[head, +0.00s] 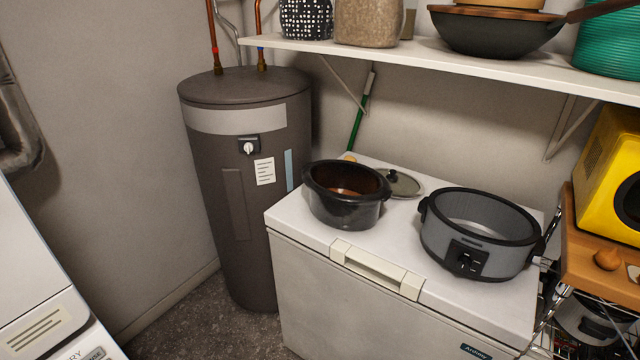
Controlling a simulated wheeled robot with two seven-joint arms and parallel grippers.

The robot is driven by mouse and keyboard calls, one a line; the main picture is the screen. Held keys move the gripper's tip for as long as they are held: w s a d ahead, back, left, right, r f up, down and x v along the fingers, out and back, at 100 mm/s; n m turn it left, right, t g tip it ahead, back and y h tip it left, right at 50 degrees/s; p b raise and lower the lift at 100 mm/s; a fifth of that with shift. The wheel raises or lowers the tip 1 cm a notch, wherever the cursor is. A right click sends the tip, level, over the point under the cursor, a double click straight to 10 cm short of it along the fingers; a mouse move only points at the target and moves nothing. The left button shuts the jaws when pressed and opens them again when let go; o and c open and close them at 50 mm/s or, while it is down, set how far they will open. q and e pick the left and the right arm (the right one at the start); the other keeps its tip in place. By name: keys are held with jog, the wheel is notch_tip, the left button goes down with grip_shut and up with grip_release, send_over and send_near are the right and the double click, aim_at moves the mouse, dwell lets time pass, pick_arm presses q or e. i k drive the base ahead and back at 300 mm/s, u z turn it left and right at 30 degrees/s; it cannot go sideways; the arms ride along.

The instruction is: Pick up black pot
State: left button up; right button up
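The black pot (345,211) is an oval, glossy vessel with a brownish inside. It stands upright and open on the left part of the white chest freezer's top (392,232). A glass lid with a dark knob (403,183) lies behind it to the right, partly hidden by the pot. A grey slow-cooker base (480,235) with black rim, handles and a control knob stands to the right, apart from the pot. Neither of my grippers shows in the head view.
A shelf (440,54) above the freezer holds a wok (495,32) and baskets. A dark water heater (245,180) stands left of the freezer. A wire rack with a wooden top and a yellow appliance (607,165) is at right. Floor shows at lower left.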

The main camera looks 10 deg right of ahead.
aim_at(344, 195)
jog(key=z, duration=0.55)
jog(key=i, duration=1.15)
jog(key=z, duration=0.9)
